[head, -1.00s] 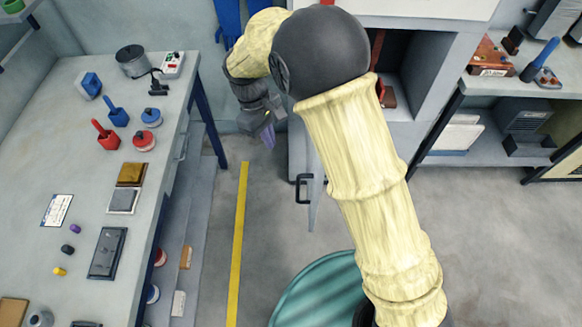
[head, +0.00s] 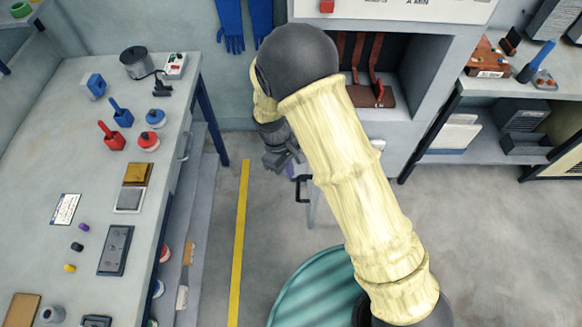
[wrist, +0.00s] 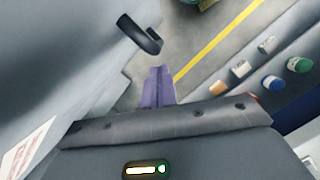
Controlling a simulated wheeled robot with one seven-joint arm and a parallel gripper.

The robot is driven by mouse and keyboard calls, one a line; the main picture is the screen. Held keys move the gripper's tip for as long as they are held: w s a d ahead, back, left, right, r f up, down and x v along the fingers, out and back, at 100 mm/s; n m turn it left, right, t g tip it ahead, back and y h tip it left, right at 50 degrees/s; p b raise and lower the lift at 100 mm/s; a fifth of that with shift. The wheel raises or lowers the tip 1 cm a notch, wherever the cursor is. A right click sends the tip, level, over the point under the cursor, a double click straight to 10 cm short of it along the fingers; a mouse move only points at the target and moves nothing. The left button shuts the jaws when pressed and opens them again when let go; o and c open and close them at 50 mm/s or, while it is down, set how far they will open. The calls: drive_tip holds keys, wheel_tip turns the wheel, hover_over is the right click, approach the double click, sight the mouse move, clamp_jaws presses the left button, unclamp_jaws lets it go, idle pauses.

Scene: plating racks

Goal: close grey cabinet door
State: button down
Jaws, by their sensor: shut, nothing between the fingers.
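The grey cabinet (head: 444,75) stands at the back with its compartment open. Its grey door stands out from the front, seen nearly edge-on and largely hidden behind my arm in the head view. The black door handle (head: 301,188) shows just left of my arm. In the wrist view the grey door (wrist: 60,60) fills the left side, with its black handle (wrist: 140,36) sticking out. My gripper (head: 289,171) is on the handle side of the door, close beside it. In the wrist view its purple fingers (wrist: 158,88) are shut and empty, below the handle in the picture; contact with the door cannot be told.
A long workbench (head: 40,150) with tools and bottles runs along the left, with lower shelves. A yellow floor line (head: 240,230) runs beside it. A teal round object (head: 315,290) is at the bottom. Shelving (head: 475,150) stands at right. Floor between bench and door is clear.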

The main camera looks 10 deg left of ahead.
drive_tip(key=shift+s+d, duration=0.15)
drive_tip(key=shift+d, duration=0.25)
drive_tip(key=shift+d, duration=0.15)
